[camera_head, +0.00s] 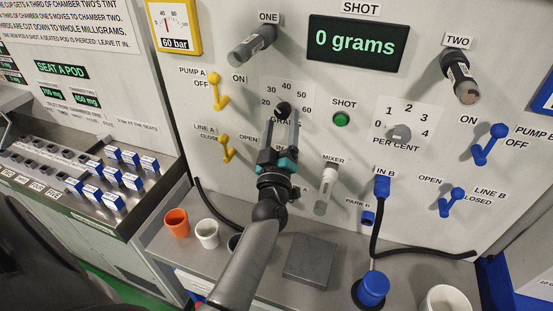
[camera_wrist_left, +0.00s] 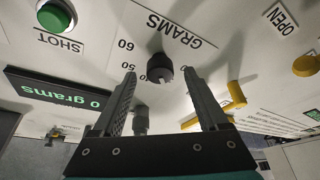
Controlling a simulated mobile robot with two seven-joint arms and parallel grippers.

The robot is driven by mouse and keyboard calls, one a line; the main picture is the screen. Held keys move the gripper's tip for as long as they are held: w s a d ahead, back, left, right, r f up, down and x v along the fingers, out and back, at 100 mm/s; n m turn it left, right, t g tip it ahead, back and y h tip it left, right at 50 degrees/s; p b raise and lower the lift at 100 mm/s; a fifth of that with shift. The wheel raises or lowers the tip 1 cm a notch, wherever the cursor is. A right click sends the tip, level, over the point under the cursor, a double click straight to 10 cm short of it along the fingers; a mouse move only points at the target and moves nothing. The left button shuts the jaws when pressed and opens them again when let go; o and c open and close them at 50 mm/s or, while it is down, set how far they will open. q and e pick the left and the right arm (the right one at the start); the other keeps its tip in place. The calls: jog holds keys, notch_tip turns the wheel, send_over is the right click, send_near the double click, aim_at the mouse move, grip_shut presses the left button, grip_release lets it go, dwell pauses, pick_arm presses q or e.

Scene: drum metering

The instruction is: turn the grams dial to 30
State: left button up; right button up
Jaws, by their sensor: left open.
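The grams dial (camera_head: 283,108) is a dark round knob on a pale plate printed 20, 30, 40, 50 and 60. In the left wrist view, which is upside down, the knob (camera_wrist_left: 160,68) stands out from the panel between the fingertips. My left gripper (camera_head: 284,121) is open, its fingers pointing at the panel, one on each side of the knob. The wrist view shows a gap between each finger and the knob. The fingers hide the lower part of the dial plate in the head view. The SHOT display (camera_head: 357,43) reads 0 grams. My right gripper is not in view.
A green SHOT button (camera_head: 341,119) is right of the dial, with the PER CENT dial (camera_head: 399,132) beyond. Yellow levers (camera_head: 217,92) are to the left. Cups (camera_head: 177,222) and a grey block (camera_head: 310,260) stand on the shelf below.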

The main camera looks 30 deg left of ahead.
pick_arm(q)
jog(key=v, duration=1.2)
jog(key=shift+s+d, duration=0.25)
jog(key=shift+s, duration=0.1)
